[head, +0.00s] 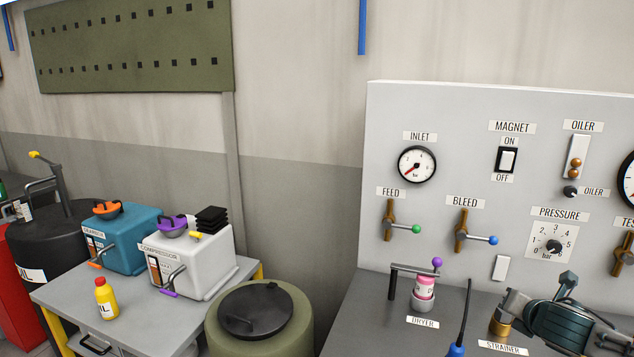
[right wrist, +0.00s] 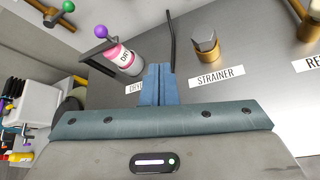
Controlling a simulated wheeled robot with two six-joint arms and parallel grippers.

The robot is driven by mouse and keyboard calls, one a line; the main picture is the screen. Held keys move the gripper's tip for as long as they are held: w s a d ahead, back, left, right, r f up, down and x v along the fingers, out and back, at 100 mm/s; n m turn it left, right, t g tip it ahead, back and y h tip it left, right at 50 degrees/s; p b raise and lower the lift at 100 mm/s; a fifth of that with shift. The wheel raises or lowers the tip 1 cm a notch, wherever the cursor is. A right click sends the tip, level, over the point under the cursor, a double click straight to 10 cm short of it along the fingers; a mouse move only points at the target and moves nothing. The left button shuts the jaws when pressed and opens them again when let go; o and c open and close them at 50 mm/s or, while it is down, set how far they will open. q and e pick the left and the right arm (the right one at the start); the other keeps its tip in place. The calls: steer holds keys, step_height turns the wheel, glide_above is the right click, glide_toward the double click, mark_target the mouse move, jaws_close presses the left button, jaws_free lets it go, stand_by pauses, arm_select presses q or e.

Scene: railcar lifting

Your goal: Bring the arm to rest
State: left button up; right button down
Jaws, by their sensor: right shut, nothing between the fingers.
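My right gripper (right wrist: 160,85) shows its blue fingers in the right wrist view, pressed together with nothing between them. It is above the grey bench (head: 375,315), in front of the gap between the dryer and the strainer. The dryer (right wrist: 124,58), with a pink-and-white cartridge and a purple-knobbed clamp arm, is left of the fingers; it also shows in the head view (head: 424,288). The brass strainer (right wrist: 206,48) is right of the fingers, apart from them. My left gripper is not in view.
Behind stands a white panel (head: 475,110) with a gauge, levers and switches. At left are a green drum (head: 295,312) and a side table with a teal box (head: 128,240) and white box (head: 190,257).

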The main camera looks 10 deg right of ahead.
steer(key=s+a+f+m+g+y, duration=0.1)
steer(key=s+a+f+m+g, duration=0.1)
steer(key=s+a+f+m, duration=0.6)
steer(key=s+a+f+m+g+y, duration=0.1)
steer(key=s+a+f+m+g, duration=0.1)
steer(key=s+a+f+m, duration=0.6)
steer(key=s+a+f+m+g+y, duration=0.2)
steer(key=s+a+f+m+g, duration=0.25)
steer(key=s+a+m, duration=0.65)
step_height(320, 180, down, 32)
steer(key=d+n+b, duration=0.1)
steer(key=d+b, duration=0.1)
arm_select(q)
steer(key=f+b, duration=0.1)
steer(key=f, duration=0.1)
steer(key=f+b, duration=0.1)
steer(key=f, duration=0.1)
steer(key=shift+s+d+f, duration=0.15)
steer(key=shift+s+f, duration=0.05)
arm_select(e)
steer(key=s+d+f+g, duration=0.1)
steer(key=s+f, duration=1.8)
steer(key=f, duration=0.3)
steer(key=shift+s+f+g, duration=0.15)
steer(key=shift+f+g, duration=0.1)
steer(key=shift+g, duration=0.1)
